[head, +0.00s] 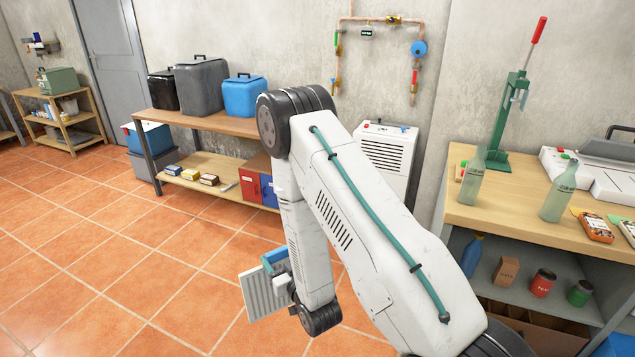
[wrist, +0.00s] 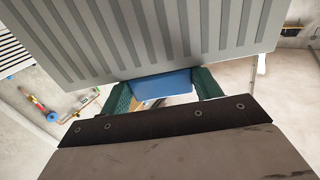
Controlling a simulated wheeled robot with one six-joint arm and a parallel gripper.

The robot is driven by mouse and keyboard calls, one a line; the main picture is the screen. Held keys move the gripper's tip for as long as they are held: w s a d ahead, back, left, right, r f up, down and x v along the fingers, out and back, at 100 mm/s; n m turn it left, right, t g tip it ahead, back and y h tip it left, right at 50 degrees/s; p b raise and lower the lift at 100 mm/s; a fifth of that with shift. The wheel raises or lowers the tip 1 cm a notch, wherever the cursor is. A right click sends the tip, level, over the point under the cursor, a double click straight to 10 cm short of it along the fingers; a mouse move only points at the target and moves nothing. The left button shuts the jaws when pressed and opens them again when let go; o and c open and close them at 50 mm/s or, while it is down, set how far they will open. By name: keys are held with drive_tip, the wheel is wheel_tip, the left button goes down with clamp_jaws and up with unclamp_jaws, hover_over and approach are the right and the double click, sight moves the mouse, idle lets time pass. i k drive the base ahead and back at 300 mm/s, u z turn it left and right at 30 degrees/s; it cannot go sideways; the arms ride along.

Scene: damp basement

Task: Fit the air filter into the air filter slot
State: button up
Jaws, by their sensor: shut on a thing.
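The air filter (head: 262,294) is a pale grey ribbed panel with a blue grip tab. My gripper (head: 277,268) is shut on the tab and holds the filter in the air above the tiled floor, left of my forearm. In the wrist view, the ribbed panel (wrist: 150,35) fills the upper part, and the blue tab (wrist: 163,86) lies between the green fingers of my gripper (wrist: 164,84). A white louvred unit (head: 388,152) stands against the wall, partly behind my arm. I cannot make out the air filter slot.
A wooden shelf bench (head: 228,125) with cool boxes and bags stands left of the unit. A workbench (head: 520,208) with bottles and a green press stands at the right. Pipes with valves (head: 375,19) run on the wall. The tiled floor (head: 130,265) at the left is clear.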

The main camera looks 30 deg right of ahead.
sight(380, 168)
drive_tip(key=z, duration=0.1)
drive_tip(key=k, duration=0.25)
drive_tip(key=u, duration=0.75)
drive_tip(key=i, duration=1.4)
drive_tip(key=z, duration=1.15)
drive_tip(key=i, duration=0.8)
drive_tip(key=z, duration=0.85)
